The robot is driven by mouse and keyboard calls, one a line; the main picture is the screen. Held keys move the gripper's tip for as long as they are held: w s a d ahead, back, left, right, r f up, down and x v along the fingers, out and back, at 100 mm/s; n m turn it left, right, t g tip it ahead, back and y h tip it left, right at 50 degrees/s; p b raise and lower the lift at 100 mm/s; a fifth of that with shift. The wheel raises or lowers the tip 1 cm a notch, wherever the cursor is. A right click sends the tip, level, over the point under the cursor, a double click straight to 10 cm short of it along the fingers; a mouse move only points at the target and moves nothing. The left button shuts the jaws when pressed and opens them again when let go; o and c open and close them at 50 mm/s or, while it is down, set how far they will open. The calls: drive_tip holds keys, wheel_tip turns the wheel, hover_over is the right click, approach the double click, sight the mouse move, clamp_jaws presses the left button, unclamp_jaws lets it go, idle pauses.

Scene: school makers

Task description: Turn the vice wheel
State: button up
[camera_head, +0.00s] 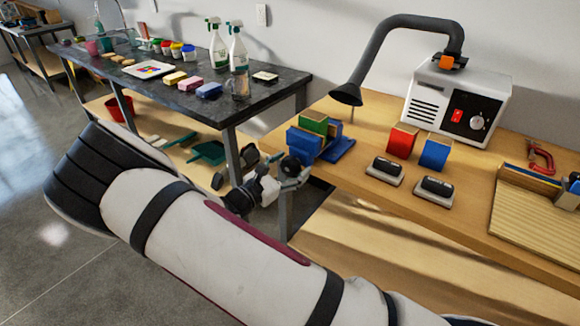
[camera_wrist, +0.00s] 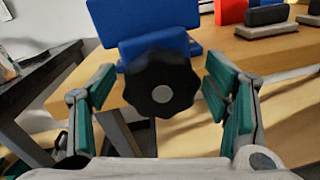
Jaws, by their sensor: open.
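The blue vice (camera_head: 338,148) is fixed at the near left edge of the wooden workbench, with a green block (camera_head: 314,123) at its jaws. Its black lobed vice wheel (camera_wrist: 162,84) faces my wrist camera, near the middle of that view. My gripper (camera_wrist: 158,92) is open, with one green-padded finger on each side of the wheel and gaps on both sides. I cannot tell whether the fingers reach fully around the wheel.
The workbench (camera_head: 390,208) also holds a red block (camera_head: 401,142), a blue block (camera_head: 435,153), two black-topped erasers (camera_head: 384,170) and a white fume extractor (camera_head: 455,102). A dark table (camera_head: 265,95) with spray bottles stands at the left, its leg close to my arm.

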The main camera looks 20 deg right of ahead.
drive_tip(key=c, duration=1.2)
drive_tip(key=shift+o, duration=0.2)
drive_tip(key=shift+n, duration=0.4)
drive_tip(key=n+p, duration=0.2)
drive_tip(key=n, duration=0.2)
drive_tip(key=shift+r, duration=0.1)
drive_tip(key=n+p, duration=0.1)
drive_tip(key=n, duration=0.4)
drive_tip(key=shift+n+t, duration=0.3)
drive_tip(key=n, duration=0.5)
drive_tip(key=shift+n+t, duration=0.3)
drive_tip(key=shift+n, duration=0.1)
drive_tip(key=n, duration=0.5)
drive_tip(key=shift+t+p, duration=0.3)
drive_tip(key=shift+p, duration=0.1)
drive_tip(key=shift+n, duration=0.3)
